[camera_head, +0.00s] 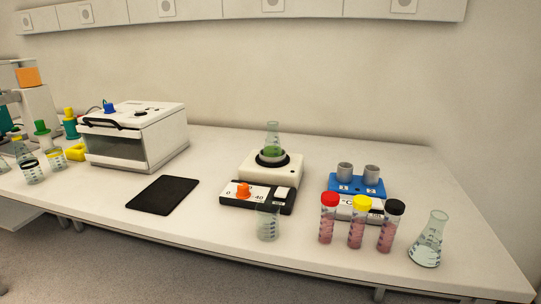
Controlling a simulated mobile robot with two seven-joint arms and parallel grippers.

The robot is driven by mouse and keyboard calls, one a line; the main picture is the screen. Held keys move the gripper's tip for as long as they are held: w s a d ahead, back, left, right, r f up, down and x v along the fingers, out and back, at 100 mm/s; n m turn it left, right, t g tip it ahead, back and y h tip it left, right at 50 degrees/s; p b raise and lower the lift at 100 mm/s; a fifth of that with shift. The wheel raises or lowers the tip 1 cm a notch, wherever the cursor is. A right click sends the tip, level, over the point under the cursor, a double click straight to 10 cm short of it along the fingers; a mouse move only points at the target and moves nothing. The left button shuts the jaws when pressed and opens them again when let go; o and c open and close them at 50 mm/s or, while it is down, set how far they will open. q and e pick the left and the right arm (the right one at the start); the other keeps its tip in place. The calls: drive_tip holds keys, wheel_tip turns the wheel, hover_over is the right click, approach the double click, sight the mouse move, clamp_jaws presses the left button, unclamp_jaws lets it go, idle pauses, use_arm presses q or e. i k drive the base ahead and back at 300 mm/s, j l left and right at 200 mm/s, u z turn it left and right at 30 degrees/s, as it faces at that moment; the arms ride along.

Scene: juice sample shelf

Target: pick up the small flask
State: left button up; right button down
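A conical glass flask (429,240) with clear liquid stands upright near the front edge at the right end of the bench. Another conical flask (272,146) with green liquid stands on the round plate of a white and black stirrer device (270,180) at the middle. Its lower part is partly hidden by the plate's dark ring. The flask on the right looks larger in the picture but is also nearer; I cannot tell surely which is the small one.
Tubes with red (328,218), yellow (358,222) and black (392,226) caps stand left of the right flask, before a blue device (356,187). A beaker (268,222) stands before the stirrer. A black mat (163,195) and white box (135,136) are left. Glassware (31,168) crowds the far left.

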sight(272, 147)
drive_tip(key=i+j, duration=1.4)
